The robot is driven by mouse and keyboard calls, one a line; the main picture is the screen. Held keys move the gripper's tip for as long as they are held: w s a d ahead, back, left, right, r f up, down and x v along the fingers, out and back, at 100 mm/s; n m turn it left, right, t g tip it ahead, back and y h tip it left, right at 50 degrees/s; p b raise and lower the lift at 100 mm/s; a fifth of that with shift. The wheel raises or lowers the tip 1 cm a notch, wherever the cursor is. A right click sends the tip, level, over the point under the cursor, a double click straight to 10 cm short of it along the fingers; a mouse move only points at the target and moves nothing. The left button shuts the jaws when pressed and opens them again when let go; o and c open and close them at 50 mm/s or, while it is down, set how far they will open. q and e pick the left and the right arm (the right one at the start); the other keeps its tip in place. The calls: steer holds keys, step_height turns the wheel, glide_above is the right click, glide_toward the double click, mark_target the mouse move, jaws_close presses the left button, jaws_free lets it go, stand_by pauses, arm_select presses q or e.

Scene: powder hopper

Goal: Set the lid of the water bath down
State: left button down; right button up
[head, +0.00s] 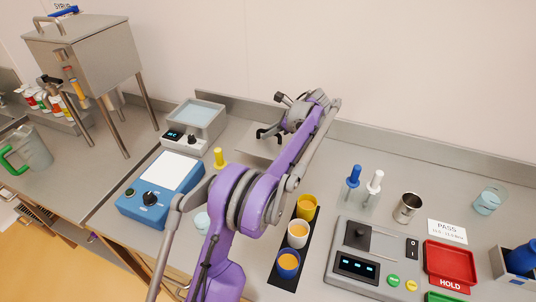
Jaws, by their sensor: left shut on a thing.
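The water bath (190,127) is a grey box with a dark display and a knob. Its top is open and shows pale water. Its lid (256,149) is a flat grey plate to the right of the bath, near the back of the counter. My left gripper (268,134) is over the lid and shut on it; the arm hides part of the plate and the exact grip. I cannot tell whether the lid touches the counter or hangs just above it. My right gripper is not in view.
A blue hotplate (160,190) stands in front of the bath, with a yellow-topped item (219,157) nearby. Cups stand on a black strip (310,236). A stand with blue and white handled tools (362,198) is right of the lid. Some bare counter (325,160) lies between.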

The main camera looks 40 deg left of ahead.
arm_select(q)
step_height(320, 180, down, 7)
steer(key=shift+f, duration=0.2)
stand_by(0.3)
steer(key=shift+f, duration=0.15)
steer(key=c, duration=0.8)
jaws_free()
steer(key=shift+d+r, duration=0.15)
steer(key=shift+r, duration=0.2)
steer(key=v, duration=1.1)
steer(key=shift+w+d+r, duration=0.1)
steer(key=shift+d+r, duration=0.1)
steer(key=shift+d, duration=0.05)
